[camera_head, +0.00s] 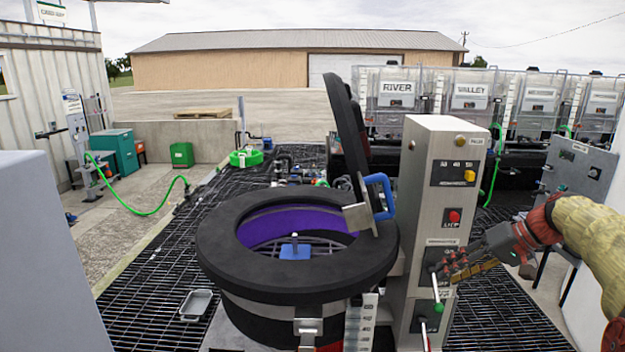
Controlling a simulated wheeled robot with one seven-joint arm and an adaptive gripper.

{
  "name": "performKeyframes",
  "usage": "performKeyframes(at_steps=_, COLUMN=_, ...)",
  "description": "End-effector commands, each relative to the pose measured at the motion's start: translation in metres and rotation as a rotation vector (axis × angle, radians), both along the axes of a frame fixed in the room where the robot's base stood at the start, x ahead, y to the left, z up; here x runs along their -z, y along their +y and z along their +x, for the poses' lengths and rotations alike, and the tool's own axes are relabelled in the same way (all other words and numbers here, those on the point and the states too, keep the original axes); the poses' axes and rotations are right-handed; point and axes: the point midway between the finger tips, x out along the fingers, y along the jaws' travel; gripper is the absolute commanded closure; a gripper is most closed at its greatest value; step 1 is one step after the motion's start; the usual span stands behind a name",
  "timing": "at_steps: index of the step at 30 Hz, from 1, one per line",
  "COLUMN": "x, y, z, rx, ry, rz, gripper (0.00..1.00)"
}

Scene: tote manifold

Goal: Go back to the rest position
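My gripper (455,266) is at the right, at the end of my tan and red arm (590,235). It points left at the lower front of the grey control column (422,170), close to a lever with a green knob (438,307). Its fingertips overlap the column's face in this view. I cannot tell whether they touch it, or whether the fingers are open or shut. I see nothing clearly held.
A round black vessel (225,240) with its lid (345,125) raised stands left of the column. A grey tray (196,305) lies on the grated floor. A grey panel box (578,168) stands behind my arm. Labelled clear tanks (396,105) line the back right.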

Motion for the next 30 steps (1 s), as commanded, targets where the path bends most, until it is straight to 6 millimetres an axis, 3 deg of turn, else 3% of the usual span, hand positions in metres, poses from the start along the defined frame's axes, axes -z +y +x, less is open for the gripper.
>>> performKeyframes(at_steps=1, x=0.017, y=0.010, z=-0.019, rx=0.048, ry=0.056, rz=-0.037, gripper=0.70)
performKeyframes(at_steps=6, x=0.061, y=0.030, z=-0.077, rx=0.188, ry=0.183, rz=-0.171, gripper=0.70)
performKeyframes(at_steps=15, x=0.116, y=0.063, z=-0.176, rx=0.298, ry=0.217, rz=-0.390, gripper=0.70)
performKeyframes(at_steps=24, x=0.164, y=0.094, z=-0.263, rx=0.247, ry=0.119, rz=-0.563, gripper=0.70)
performKeyframes(at_steps=30, x=0.190, y=0.117, z=-0.310, rx=0.155, ry=0.027, rz=-0.629, gripper=0.70)
